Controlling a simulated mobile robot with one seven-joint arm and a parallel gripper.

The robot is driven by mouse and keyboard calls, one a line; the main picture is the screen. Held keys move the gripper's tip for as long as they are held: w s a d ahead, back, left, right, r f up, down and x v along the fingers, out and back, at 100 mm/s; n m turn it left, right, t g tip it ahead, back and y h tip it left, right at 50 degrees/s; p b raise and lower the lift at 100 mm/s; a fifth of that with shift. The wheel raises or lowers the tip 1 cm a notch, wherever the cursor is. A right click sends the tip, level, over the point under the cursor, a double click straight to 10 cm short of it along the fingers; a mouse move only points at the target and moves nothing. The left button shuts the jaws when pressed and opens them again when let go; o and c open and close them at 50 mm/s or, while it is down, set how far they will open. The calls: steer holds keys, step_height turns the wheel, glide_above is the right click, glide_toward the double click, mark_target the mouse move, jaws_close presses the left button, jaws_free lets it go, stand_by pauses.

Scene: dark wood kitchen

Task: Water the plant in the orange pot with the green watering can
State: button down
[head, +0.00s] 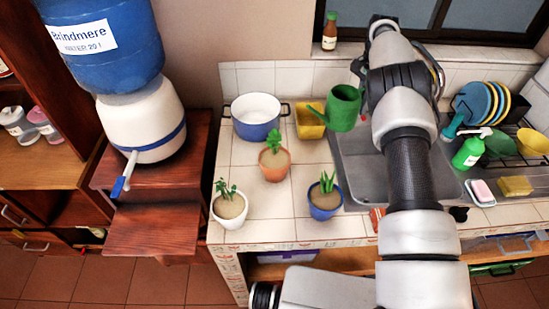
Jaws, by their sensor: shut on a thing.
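The green watering can (343,108) is right of centre, beside my arm, with its spout pointing left. My gripper (359,72) is mostly hidden behind my arm and is shut on the can at its right side. The can looks roughly upright and appears held above the counter. The orange pot (274,173) with a leafy green plant (275,141) stands on the tiled counter, left of and nearer than the can. The spout tip is apart from this plant, in front of a yellow container.
A blue-and-white pot (256,115) and the yellow container (309,122) stand behind. A white pot (230,208) and a blue pot (325,200) hold other plants. The sink (358,172) is behind my arm; a green soap bottle (468,152) and dish rack stand right.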

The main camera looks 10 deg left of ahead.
mark_target(357, 92)
steer(key=shift+a+r, duration=0.1)
steer(key=shift+a, duration=0.05)
steer(key=shift+s+a+t+h, duration=0.3)
steer(key=shift+t+h, duration=0.4)
steer(key=shift+s+a+f+h+b, duration=0.1)
steer(key=shift+a+f+h+b, duration=0.15)
steer(key=shift+b, duration=0.3)
steer(key=shift+s+a+r+t+h+b, duration=0.25)
steer(key=shift+r+t+h+b, duration=0.3)
steer(key=shift+b, duration=0.3)
steer(key=shift+t+h, duration=0.4)
steer(key=shift+t, duration=0.05)
steer(key=shift+d+v, duration=0.15)
steer(key=shift+v, duration=0.95)
steer(key=shift+d+v, duration=0.2)
steer(key=shift+v, duration=0.9)
steer(key=shift+w+a+r, duration=0.1)
steer(key=shift+r, duration=0.5)
